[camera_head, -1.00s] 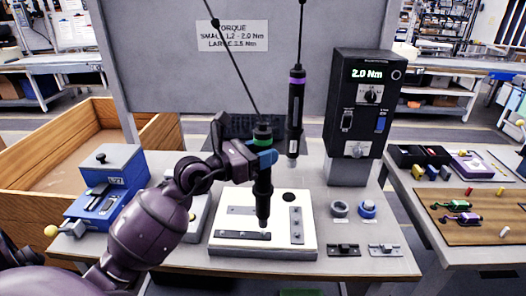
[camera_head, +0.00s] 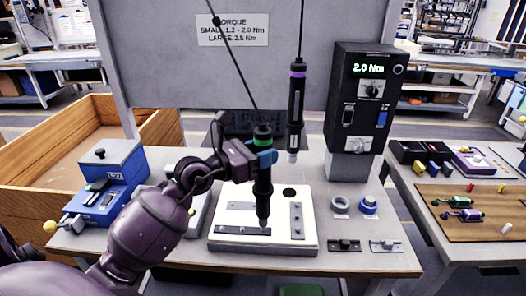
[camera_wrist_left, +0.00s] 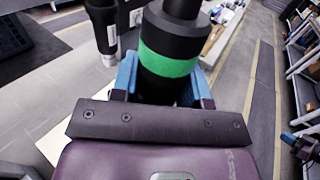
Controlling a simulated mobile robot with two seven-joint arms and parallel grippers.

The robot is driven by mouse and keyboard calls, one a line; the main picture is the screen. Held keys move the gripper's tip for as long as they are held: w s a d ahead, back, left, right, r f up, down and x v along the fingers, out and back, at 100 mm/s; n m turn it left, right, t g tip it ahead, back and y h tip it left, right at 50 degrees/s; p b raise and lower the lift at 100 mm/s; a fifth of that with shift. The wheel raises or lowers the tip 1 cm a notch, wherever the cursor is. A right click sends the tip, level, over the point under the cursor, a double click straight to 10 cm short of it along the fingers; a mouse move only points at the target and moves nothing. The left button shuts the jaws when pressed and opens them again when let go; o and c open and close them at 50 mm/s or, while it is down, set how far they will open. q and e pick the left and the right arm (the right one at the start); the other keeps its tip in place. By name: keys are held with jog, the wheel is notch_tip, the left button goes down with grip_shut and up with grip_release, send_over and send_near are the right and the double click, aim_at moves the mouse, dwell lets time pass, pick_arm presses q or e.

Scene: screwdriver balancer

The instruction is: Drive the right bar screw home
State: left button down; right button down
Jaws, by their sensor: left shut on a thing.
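My left gripper (camera_head: 262,158) is shut on the green-banded screwdriver (camera_head: 262,188), which hangs on a cable and points down, nearly upright. In the left wrist view the blue fingers grip the black body around its green band (camera_wrist_left: 168,62). The driver's tip is at the right end of the front bar (camera_head: 238,231) on the white plate (camera_head: 228,245); I cannot tell whether it touches a screw. The right-hand bar (camera_head: 296,222) lies lengthwise, clear of the tip, with small screws on it. The screw under the tip is hidden. My right gripper is not in view.
A purple-banded screwdriver (camera_head: 296,105) hangs close behind on its own cable. The black torque unit (camera_head: 365,100) reads 2.0 Nm. A blue device (camera_head: 110,180) stands at the left.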

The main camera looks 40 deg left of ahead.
pick_arm(q)
jog(key=shift+f, duration=0.5)
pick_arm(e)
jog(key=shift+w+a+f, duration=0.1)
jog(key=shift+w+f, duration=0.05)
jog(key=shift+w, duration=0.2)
pick_arm(q)
jog(key=shift+f+b, duration=0.2)
jog(key=shift+b, duration=0.1)
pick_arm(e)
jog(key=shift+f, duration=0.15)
pick_arm(q)
jog(key=shift+f, duration=0.1)
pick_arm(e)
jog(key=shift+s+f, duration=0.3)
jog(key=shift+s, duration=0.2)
pick_arm(q)
jog(key=shift+f, duration=0.15)
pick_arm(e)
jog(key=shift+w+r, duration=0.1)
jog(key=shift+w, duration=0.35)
pick_arm(q)
jog(key=shift+f, duration=0.15)
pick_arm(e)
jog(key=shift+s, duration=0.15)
